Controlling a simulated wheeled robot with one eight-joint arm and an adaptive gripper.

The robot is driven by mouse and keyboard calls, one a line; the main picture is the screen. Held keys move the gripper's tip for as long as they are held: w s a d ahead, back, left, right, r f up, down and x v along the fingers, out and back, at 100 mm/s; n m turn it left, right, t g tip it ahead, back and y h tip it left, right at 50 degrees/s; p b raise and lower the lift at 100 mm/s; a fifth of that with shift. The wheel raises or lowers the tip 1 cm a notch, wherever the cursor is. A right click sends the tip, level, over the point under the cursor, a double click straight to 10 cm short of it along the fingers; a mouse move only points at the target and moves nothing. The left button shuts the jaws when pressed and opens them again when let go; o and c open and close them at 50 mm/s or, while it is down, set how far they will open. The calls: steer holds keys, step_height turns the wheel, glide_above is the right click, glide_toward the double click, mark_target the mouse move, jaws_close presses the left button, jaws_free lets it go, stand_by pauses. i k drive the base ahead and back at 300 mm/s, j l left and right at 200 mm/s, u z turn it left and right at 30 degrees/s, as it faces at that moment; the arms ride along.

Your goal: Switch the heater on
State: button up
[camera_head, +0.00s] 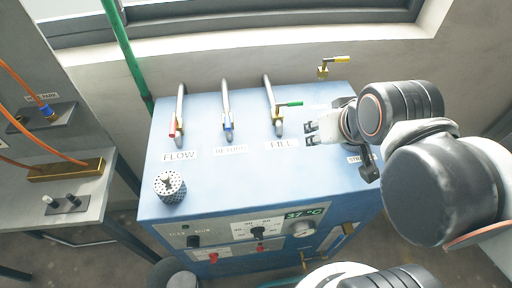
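The heater is a blue cabinet (230,180) below the window, with a sloping front panel (225,235). Its green display (302,215) reads 37 °C. A black knob (193,241) sits at the panel's left, another black knob (258,232) at its middle, and a pale dial (303,229) at its right. The small panel lettering is too blurred to read, so I cannot tell which control is the heater switch. My gripper (309,134) is above the cabinet top, right of the FILL valve, pointing left. Its two fingers are apart with nothing between them.
Valves labelled FLOW (180,125), RETURN (228,126) and FILL (278,122) line the cabinet's back. A perforated cylinder (171,187) stands on top at front left. A grey bench (70,200) with orange hoses is at left. The cabinet's top middle is clear.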

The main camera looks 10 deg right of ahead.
mark_target(193, 241)
steer(key=u, duration=0.4)
steer(key=j+u, duration=0.15)
steer(key=u, duration=0.6)
steer(key=j+u, duration=0.1)
steer(key=u, duration=0.25)
steer(key=z, duration=0.45)
steer(key=k+j+z, duration=0.4)
steer(key=k+z, duration=0.2)
steer(key=k+j+z, duration=0.1)
steer(key=k+z, duration=0.25)
steer(key=k, duration=1.1)
steer(key=z, duration=0.05)
